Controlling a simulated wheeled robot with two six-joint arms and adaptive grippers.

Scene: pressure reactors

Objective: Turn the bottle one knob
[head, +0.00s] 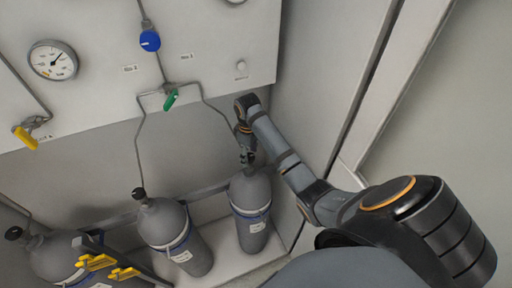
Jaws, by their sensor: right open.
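Three grey gas bottles stand in a row: a left one (50,257), a middle one (168,229) and a right one (250,195). The left bottle has a dark knob (13,233) on top, and the middle bottle has one (138,193). I cannot tell which bottle is bottle one. My right gripper (247,160) points down at the top of the right bottle, with its fingers open around or just above where the knob would be. That knob is hidden by the gripper, and I cannot tell whether they touch.
A panel above carries a gauge (53,60), a blue knob (150,40), a green valve handle (171,99) and a yellow valve handle (26,137). Thin pipes run down to the bottles. A cabinet wall (310,90) is close on the right.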

